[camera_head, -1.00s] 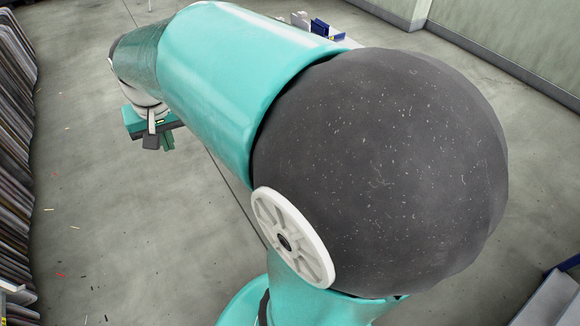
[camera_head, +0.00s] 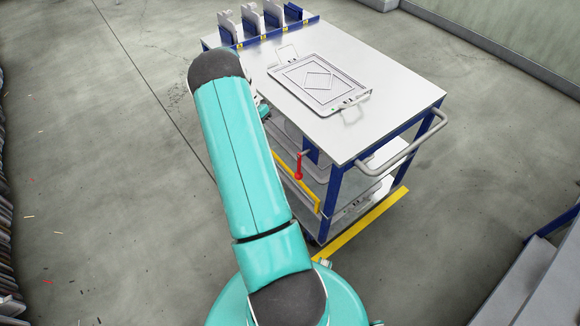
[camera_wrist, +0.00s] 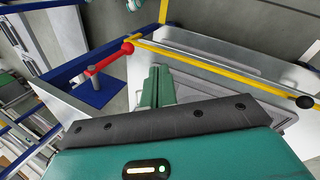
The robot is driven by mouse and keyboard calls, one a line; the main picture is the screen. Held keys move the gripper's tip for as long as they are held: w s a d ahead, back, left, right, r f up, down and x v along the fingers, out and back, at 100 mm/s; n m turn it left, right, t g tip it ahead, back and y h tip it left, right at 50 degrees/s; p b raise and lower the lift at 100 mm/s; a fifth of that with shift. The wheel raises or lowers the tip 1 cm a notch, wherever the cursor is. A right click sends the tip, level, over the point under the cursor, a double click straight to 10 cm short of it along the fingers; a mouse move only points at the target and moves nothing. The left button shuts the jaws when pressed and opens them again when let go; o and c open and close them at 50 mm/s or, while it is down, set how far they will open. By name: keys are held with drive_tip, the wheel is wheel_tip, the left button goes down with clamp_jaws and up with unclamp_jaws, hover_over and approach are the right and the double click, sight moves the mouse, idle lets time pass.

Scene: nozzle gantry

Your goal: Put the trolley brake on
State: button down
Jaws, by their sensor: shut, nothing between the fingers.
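The trolley (camera_head: 400,95) has a grey top, blue legs and lower shelves. A red lever (camera_head: 299,168) stands out from its near side, at a blue post. In the wrist view the red lever (camera_wrist: 104,65) ends in a red ball knob and sits on a blue plate. My gripper (camera_wrist: 158,78) shows there with its green fingers shut and empty, to the right of the red lever and apart from it. In the head view my arm mostly hides the gripper beside the trolley. I cannot tell the brake's state.
A yellow bar (camera_wrist: 220,68) runs past the red knob to a black knob (camera_wrist: 304,102). A tray with a diamond mark (camera_head: 320,85) lies on the trolley top, with blue and white holders (camera_head: 262,22) behind. A push handle (camera_head: 410,145) juts out right.

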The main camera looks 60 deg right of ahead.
drive_tip(key=shift+m+g, duration=0.3)
drive_tip(key=shift+m, duration=0.2)
drive_tip(key=s+f, duration=0.1)
drive_tip(key=s+d+f, duration=0.1)
drive_tip(key=f, duration=0.1)
drive_tip(key=s+d+f, duration=0.1)
drive_tip(key=shift+s+f, duration=0.1)
drive_tip(key=shift+f, duration=0.2)
drive_tip(key=s+a+f, duration=0.2)
drive_tip(key=s+f, duration=0.6)
drive_tip(key=shift+a, duration=0.2)
drive_tip(key=shift+s+f+y, duration=0.2)
drive_tip(key=shift+s+y, duration=0.05)
drive_tip(key=shift+y, duration=0.05)
